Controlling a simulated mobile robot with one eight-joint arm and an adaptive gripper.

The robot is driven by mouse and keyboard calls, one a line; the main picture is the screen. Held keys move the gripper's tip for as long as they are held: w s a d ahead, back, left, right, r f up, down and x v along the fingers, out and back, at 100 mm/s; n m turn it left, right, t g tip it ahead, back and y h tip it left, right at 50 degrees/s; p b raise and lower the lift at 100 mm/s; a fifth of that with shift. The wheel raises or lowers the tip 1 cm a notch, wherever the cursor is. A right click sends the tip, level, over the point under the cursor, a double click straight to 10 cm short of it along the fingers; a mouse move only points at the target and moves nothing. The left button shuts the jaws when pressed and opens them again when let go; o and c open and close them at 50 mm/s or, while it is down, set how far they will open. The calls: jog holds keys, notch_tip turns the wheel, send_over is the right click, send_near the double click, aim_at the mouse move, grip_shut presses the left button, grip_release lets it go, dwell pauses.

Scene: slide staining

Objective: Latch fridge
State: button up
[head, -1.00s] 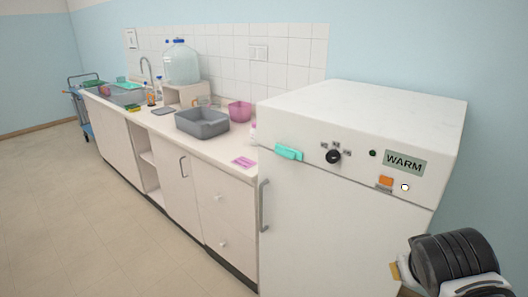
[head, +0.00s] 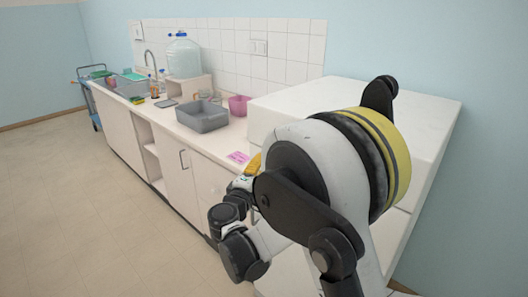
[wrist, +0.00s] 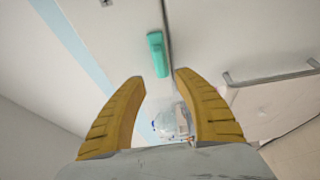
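The white fridge (head: 432,108) stands at the right in the head view. My arm covers most of its front there, hiding the latch and front panel. In the wrist view the teal latch (wrist: 157,54) sits beside the dark seam between the upper panel and the door (wrist: 215,40). The grey door handle (wrist: 270,77) is at the right. My gripper (wrist: 160,76) is open and empty, its yellow fingers apart, with the latch just beyond the gap between the tips. In the head view only a bit of yellow finger (head: 254,163) shows.
A counter (head: 172,125) runs left from the fridge. On it are a grey basin (head: 202,118), a pink container (head: 238,105), a pink card (head: 237,157) and a large clear bottle (head: 184,55). The floor (head: 80,200) in front is clear.

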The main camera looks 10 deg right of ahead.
jog(key=b+x, duration=0.2)
jog(key=x, duration=0.7)
jog(key=shift+w+d, duration=0.3)
jog(key=shift+d, duration=0.05)
jog(key=shift+c, duration=0.4)
jog(key=shift+s, duration=0.1)
grip_shut()
